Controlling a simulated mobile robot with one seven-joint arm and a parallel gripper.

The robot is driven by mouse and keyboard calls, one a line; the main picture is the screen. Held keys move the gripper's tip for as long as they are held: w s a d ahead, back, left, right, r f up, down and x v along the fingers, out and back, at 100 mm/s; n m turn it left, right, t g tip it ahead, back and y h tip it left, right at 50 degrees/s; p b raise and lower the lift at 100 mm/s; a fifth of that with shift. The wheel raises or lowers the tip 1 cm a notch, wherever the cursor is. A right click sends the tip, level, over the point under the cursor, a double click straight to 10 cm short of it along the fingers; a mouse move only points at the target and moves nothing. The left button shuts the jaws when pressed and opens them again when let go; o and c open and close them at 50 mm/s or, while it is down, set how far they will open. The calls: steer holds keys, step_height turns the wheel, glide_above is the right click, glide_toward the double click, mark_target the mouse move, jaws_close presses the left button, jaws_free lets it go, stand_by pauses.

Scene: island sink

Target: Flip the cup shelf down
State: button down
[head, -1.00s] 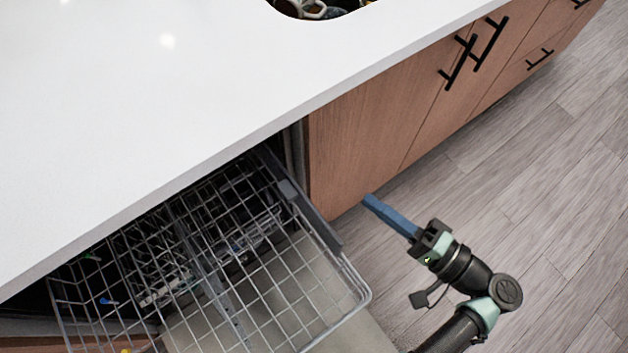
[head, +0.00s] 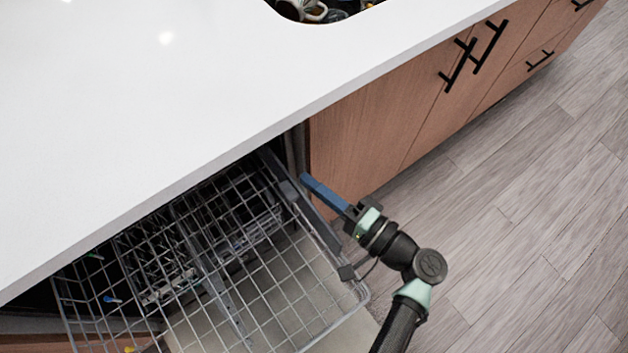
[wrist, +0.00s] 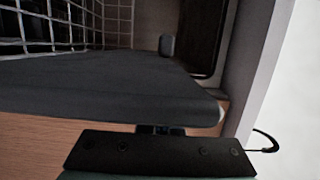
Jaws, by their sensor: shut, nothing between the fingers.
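The dishwasher rack (head: 262,290) of grey wire is pulled out below the counter in the head view. A dark grey rail (head: 318,227) runs along its right side. I cannot tell for sure which part is the cup shelf; smaller grey racks (head: 165,285) show through the wires. My gripper (head: 307,182) has blue fingers, shut and empty. Its tips are close to the upper end of the rail, on its outer side; contact is unclear. In the wrist view a wide dark grey panel (wrist: 100,85) hides most of the fingers, with rack wires (wrist: 50,28) beyond.
The white countertop (head: 140,110) overhangs the rack's back part. A wooden cabinet front (head: 365,150) with black handles (head: 460,62) stands right of the rack, close to my fingers. The floor (head: 520,220) at the right is clear.

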mark_target(295, 198)
steer(key=shift+s+a+r+n, duration=0.15)
steer(key=shift+s+a+n, duration=0.25)
steer(key=shift+n, duration=0.3)
stand_by(0.4)
steer(key=shift+s+a+n+h, duration=0.45)
steer(key=shift+a+n, duration=0.3)
steer(key=shift+n, duration=0.25)
steer(key=shift+s+a+n+g+b, duration=0.3)
steer(key=shift+s+a+n+b, duration=0.15)
steer(key=shift+n, duration=0.35)
steer(key=s+a+f+n+t+h+b, duration=0.1)
steer(key=s+a+f+n+h+b, duration=0.2)
steer(key=n+b, duration=0.6)
step_height(295, 198, down, 3)
steer(key=a+b, duration=0.2)
steer(key=b, duration=0.1)
steer(key=shift+s+a+h, duration=0.15)
steer(key=shift+s+h, duration=0.15)
steer(key=shift+h, duration=0.05)
steer(key=shift+b, duration=0.4)
step_height(295, 198, up, 10)
steer(key=p, duration=0.4)
